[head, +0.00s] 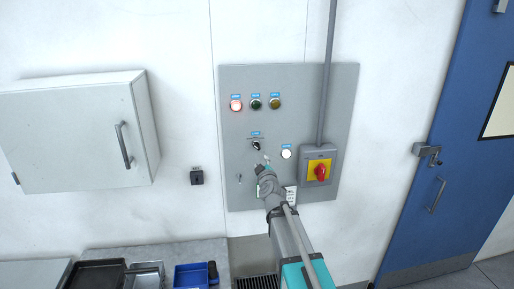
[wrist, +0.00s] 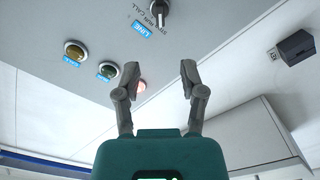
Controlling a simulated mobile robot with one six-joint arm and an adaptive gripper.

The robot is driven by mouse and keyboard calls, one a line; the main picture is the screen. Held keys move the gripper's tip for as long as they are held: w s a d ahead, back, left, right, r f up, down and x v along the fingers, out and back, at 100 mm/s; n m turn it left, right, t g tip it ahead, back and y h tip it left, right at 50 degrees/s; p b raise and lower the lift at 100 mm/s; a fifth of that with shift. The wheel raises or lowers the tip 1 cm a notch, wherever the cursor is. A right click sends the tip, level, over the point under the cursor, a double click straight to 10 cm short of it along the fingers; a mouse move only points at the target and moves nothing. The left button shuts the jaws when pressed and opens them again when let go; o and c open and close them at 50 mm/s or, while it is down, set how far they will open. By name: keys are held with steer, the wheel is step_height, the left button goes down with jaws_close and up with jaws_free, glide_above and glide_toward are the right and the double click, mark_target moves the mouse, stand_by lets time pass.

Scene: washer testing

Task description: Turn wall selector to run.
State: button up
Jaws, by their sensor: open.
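A black selector knob (head: 256,145) sits on the grey wall panel (head: 300,95), below the row of lamps, with a small blue label above it. My gripper (head: 262,163) is just below the knob in the head view. In the wrist view, my gripper (wrist: 158,78) has its two fingers spread apart with nothing between them. The knob lies beyond the fingertips, not between them.
A lit red lamp (head: 236,105), a green lamp (head: 255,104) and an amber lamp (head: 274,104) top the panel. A black wall box (head: 197,177) and white cabinet (head: 75,135) are left.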

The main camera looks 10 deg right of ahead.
mark_target(257, 147)
steer(key=shift+w, duration=0.15)
steer(key=w, duration=1.3)
steer(key=shift+w, duration=0.25)
jaws_close()
